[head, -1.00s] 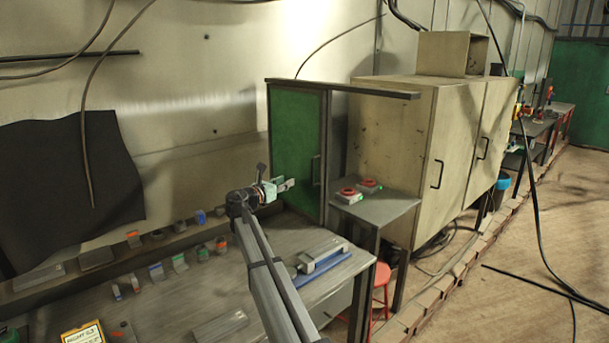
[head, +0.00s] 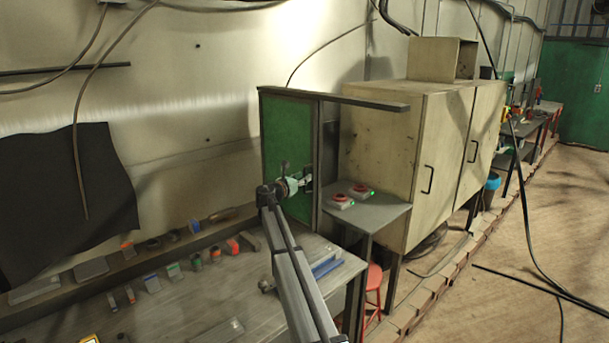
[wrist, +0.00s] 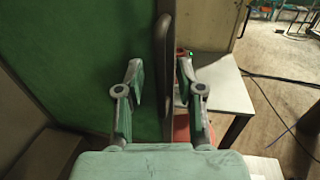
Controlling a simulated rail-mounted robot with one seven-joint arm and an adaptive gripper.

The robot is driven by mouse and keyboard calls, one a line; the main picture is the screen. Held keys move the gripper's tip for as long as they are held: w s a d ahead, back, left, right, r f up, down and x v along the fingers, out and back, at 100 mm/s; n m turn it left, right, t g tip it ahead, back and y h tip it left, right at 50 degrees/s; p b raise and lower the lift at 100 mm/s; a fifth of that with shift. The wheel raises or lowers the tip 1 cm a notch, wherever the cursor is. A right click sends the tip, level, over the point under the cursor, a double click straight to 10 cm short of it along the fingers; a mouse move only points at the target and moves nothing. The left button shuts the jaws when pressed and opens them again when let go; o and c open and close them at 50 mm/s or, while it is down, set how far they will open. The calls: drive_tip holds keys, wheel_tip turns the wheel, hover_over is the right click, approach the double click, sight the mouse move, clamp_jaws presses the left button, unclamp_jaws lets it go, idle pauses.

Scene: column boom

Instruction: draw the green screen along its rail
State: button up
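The green screen (head: 280,135) hangs in a dark frame at the left end of the dark rail (head: 370,103). It also fills the left of the wrist view (wrist: 70,50). A dark upright handle (wrist: 163,60) stands on the screen near its right edge. My gripper (head: 305,181) is at the screen's right side in the head view. In the wrist view my gripper (wrist: 160,80) is open, with the handle between its two fingers. A gap shows on both sides of the handle. In the head view my gripper covers the handle.
A small grey table (head: 368,213) with two red-topped button boxes (head: 361,190) stands just right of the screen. A beige cabinet (head: 420,150) is behind it. The workbench (head: 180,300) with several small parts lies to the left. A red stool (head: 373,280) is below.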

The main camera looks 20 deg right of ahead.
drive_tip(key=shift+x, duration=0.75)
drive_tip(key=shift+c, duration=0.3)
clamp_jaws()
drive_tip(key=shift+s, duration=0.15)
